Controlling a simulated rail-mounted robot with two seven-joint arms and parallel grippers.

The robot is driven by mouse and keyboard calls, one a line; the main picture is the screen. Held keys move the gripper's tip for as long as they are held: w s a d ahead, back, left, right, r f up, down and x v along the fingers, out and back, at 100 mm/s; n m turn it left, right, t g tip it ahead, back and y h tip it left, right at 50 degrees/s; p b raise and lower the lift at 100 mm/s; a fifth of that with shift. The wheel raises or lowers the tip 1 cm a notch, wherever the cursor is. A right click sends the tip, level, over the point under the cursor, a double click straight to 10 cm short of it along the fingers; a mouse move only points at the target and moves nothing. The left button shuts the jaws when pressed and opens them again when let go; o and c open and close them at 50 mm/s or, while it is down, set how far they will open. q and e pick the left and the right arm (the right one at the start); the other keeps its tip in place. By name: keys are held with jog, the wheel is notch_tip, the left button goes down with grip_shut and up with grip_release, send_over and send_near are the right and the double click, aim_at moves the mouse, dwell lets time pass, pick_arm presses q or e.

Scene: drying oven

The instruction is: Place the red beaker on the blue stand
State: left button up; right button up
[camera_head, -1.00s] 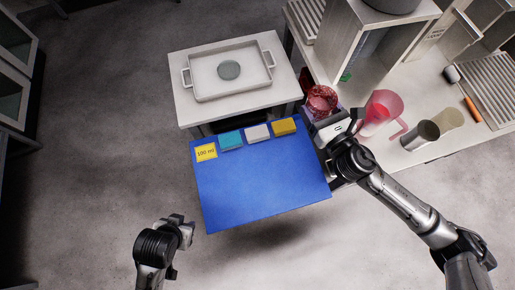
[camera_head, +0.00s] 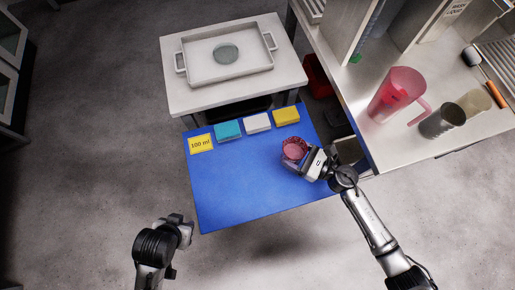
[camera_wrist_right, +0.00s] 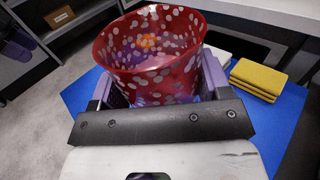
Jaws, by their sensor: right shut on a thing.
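The red beaker (camera_head: 293,150), red with pale speckles and an open top, is held by my right gripper (camera_head: 308,158) over the right part of the blue stand (camera_head: 240,190). In the right wrist view the beaker (camera_wrist_right: 150,55) sits upright between the purple finger pads, with the blue surface (camera_wrist_right: 275,120) behind it. I cannot tell whether its base touches the stand. My left gripper (camera_head: 183,228) is empty, left of the stand's front edge; its finger opening is unclear.
Behind is a white table with a tray (camera_head: 182,68). At right, a bench holds a pink pitcher (camera_head: 395,95) and a metal cup (camera_head: 441,121). The stand's front is clear.

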jog(key=s+a+f+b, duration=0.1)
jog(key=a+f, duration=0.1)
jog(key=a, duration=0.1)
jog(key=s+a+f+b, duration=0.1)
jog(key=a+f, duration=0.1)
jog(key=a, duration=0.1)
jog(key=s+a+f+b, duration=0.1)
jog(key=a+f+b, duration=0.1)
jog(key=a+f, duration=0.1)
jog(key=shift+s+a, duration=0.3)
jog(key=shift+a, duration=0.2)
jog(key=shift+s+a+f, duration=0.15)
jog(key=shift+a+f, duration=0.1)
jog(key=shift+a, duration=0.3)
notch_tip(320, 180, down, 4)
jog(key=b, duration=0.3)
jog(key=shift+f+b, duration=0.25)
jog(key=shift+b, duration=0.05)
jog(key=o, duration=1)
